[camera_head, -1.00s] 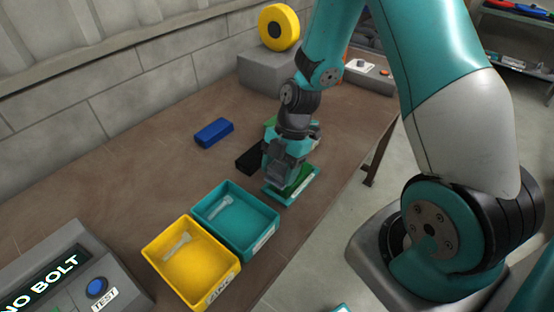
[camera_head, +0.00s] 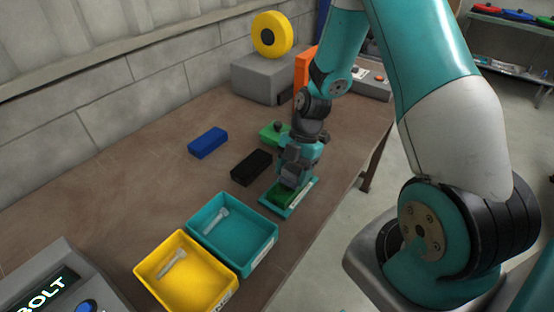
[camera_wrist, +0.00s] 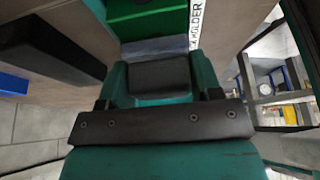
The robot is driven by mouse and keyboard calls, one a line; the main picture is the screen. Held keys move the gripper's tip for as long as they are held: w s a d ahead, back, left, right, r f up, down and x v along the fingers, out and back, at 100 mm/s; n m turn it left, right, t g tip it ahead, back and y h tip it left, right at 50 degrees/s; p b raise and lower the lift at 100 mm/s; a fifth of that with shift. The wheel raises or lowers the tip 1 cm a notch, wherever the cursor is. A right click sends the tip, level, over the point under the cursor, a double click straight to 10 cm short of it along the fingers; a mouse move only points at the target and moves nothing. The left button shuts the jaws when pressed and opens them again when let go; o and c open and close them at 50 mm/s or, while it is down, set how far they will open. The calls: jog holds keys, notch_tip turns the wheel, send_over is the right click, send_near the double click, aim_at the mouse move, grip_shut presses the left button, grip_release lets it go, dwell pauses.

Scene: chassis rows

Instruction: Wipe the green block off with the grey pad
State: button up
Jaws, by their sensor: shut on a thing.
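The green block (camera_head: 282,196) sits in a teal holder (camera_head: 301,199) near the table's right edge. In the wrist view its green face (camera_wrist: 147,22) shows at the top, beside the strip lettered HOLDER (camera_wrist: 195,22). My gripper (camera_head: 289,181) points down over the far part of the block and hides that part. It is shut on the grey pad, whose grey edge (camera_wrist: 168,47) shows beyond the fingers in the wrist view. The pad lies at the block's surface; whether it presses on it I cannot tell.
A black block (camera_head: 251,167) lies just left of the holder, and a blue block (camera_head: 208,142) farther left. A green piece (camera_head: 270,133) stands behind my gripper. Teal (camera_head: 265,244) and yellow (camera_head: 191,295) bins, each with a bolt, stand in front.

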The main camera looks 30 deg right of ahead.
aim_at(277, 197)
jog(key=shift+w+d, duration=0.35)
jog(key=shift+d, duration=0.55)
jog(key=shift+w+d, duration=0.3)
jog(key=shift+d, duration=0.9)
jog(key=shift+a, duration=0.55)
jog(key=shift+s+a, duration=0.35)
jog(key=shift+a, duration=0.35)
jog(key=shift+s+a, duration=0.45)
jog(key=shift+a, duration=0.85)
jog(key=shift+s+a, duration=0.5)
jog(key=shift+a, duration=0.75)
jog(key=shift+s+a, duration=0.45)
jog(key=shift+a, duration=0.85)
jog(key=shift+s+a+r, duration=0.1)
jog(key=shift+a+r, duration=0.1)
jog(key=shift+a, duration=0.05)
notch_tip(277, 197, up, 3)
jog(key=shift+d+f+p, duration=0.1)
jog(key=shift+d+p, duration=0.05)
jog(key=shift+p, duration=0.55)
jog(key=shift+r+p, duration=0.6)
jog(key=shift+r, duration=0.15)
notch_tip(277, 197, up, 4)
jog(key=p, duration=0.2)
jog(key=shift+f+p, duration=0.2)
jog(key=shift+p, duration=0.15)
